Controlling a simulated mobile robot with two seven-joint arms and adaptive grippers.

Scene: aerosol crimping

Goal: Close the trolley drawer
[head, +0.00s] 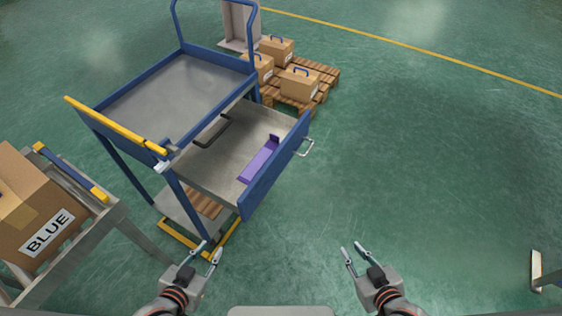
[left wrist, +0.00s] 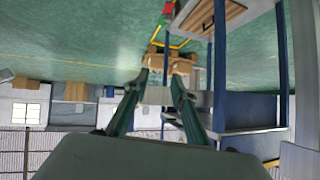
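The blue trolley (head: 160,97) stands at the upper left with a grey top tray. Its drawer (head: 275,168) is pulled out to the right, with a blue front panel and a metal handle (head: 304,148) on the outer face. A purple item (head: 260,160) and a black curved item (head: 212,131) lie in the drawer. My left gripper (head: 207,250) is open and empty, in front of the trolley's near leg and below the drawer. My right gripper (head: 354,249) is open and empty over bare floor, below and to the right of the drawer. The left wrist view shows the left fingers (left wrist: 157,97) apart.
A bench (head: 95,225) with a cardboard box labelled BLUE (head: 32,215) stands at the left. A wooden pallet (head: 318,84) with several boxes is behind the trolley. The green floor right of the drawer is free.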

